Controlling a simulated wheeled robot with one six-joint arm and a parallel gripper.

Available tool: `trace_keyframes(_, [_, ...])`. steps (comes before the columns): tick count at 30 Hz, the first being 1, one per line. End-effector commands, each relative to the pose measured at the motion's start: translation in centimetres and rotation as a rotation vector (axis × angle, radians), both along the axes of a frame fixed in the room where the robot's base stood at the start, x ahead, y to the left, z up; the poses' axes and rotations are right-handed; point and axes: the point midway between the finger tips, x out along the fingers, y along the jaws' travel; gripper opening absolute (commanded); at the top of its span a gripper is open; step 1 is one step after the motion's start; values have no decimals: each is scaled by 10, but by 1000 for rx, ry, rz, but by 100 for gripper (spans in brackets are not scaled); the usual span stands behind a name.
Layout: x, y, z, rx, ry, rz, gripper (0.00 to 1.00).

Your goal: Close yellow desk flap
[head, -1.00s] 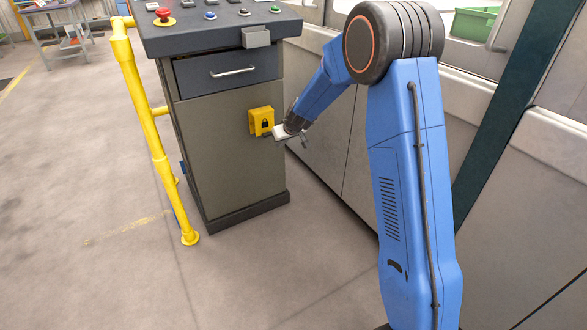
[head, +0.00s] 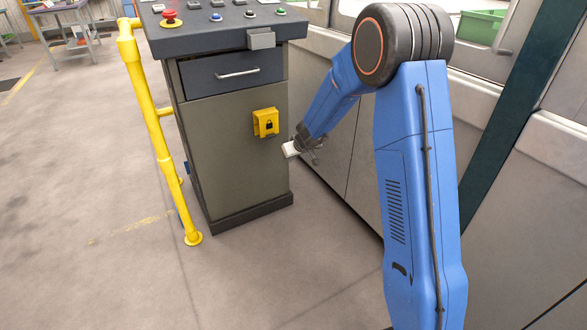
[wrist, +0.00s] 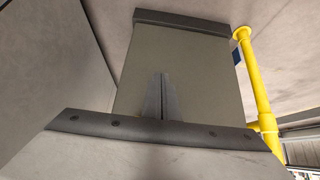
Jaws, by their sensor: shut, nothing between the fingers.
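The yellow desk flap (head: 265,122), marked with a dark padlock, is on the grey front of the control desk (head: 225,160), below its drawer. It stands out a little from the panel, and I cannot tell whether it is fully closed. My gripper (head: 290,151) is to the lower right of the flap, by the desk's right edge, with a visible gap to the flap. In the wrist view the fingers of my gripper (wrist: 161,97) are together and empty in front of the desk panel (wrist: 190,70). The flap does not show in the wrist view.
A dark drawer (head: 232,74) with a handle is above the flap. A yellow rail (head: 155,130) stands left of the desk and also shows in the wrist view (wrist: 257,90). Grey machine panels (head: 335,140) are close on the right. The floor (head: 90,190) at left is open.

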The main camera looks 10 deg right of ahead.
Motion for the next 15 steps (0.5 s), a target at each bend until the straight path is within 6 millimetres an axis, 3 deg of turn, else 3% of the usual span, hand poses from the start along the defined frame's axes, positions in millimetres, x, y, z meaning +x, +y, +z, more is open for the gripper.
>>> trace_keyframes(15, [-19, -6, -20, 0, 2, -1, 0])
